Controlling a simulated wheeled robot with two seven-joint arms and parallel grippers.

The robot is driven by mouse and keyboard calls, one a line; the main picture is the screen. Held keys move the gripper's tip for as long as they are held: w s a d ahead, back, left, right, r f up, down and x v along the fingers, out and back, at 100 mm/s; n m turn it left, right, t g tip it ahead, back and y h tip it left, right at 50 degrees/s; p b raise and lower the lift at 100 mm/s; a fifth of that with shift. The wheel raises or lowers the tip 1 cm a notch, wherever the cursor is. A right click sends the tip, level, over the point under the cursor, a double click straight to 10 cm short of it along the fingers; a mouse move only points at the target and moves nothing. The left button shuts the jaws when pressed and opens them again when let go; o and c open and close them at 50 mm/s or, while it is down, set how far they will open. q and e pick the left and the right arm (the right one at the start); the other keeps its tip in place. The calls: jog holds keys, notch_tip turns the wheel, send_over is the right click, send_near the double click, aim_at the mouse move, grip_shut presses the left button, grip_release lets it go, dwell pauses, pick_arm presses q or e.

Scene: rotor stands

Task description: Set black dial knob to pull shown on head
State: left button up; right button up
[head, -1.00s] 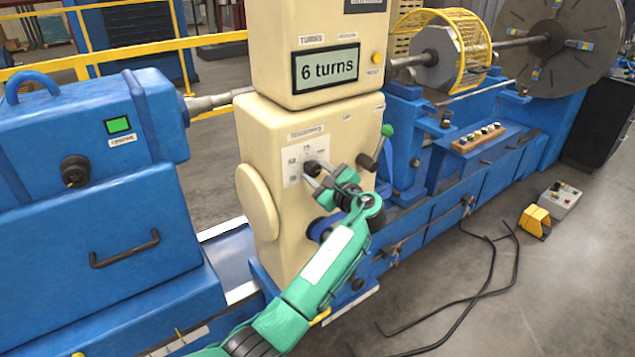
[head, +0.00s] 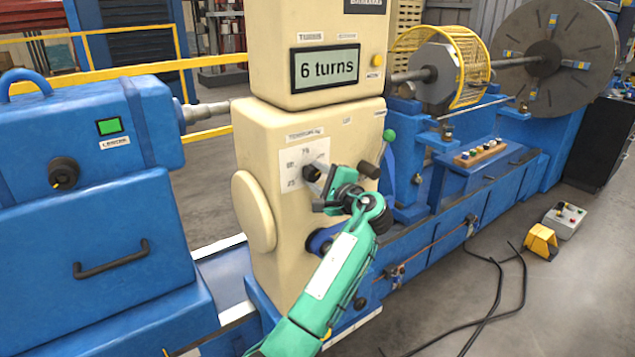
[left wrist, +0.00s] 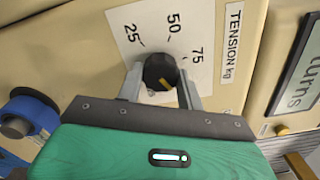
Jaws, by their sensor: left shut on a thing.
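The black dial knob (head: 310,173) sits on a white scale plate (head: 290,163) on the cream machine column. In the left wrist view the knob (left wrist: 160,72) has a yellow mark on its lower part, and the plate (left wrist: 128,18) reads 25, 50 and 75 beside a "TENSION kg" label (left wrist: 232,45). My left gripper (left wrist: 160,80) is shut on the knob, one finger on each side; its jaws also show in the head view (head: 322,180). The column's upper display (head: 327,68) reads "6 turns". A dark plaque (head: 366,5) above it is cut off. My right gripper is out of view.
A green-knobbed lever (head: 388,140) and a dark handle (head: 370,168) stick out right of the dial. A blue tailstock (head: 110,215) stands left. A yellow cage (head: 470,60) and faceplate (head: 555,55) are behind. Cables (head: 490,290) lie on the floor.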

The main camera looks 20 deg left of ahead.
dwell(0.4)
pick_arm(q)
jog(key=o, duration=1)
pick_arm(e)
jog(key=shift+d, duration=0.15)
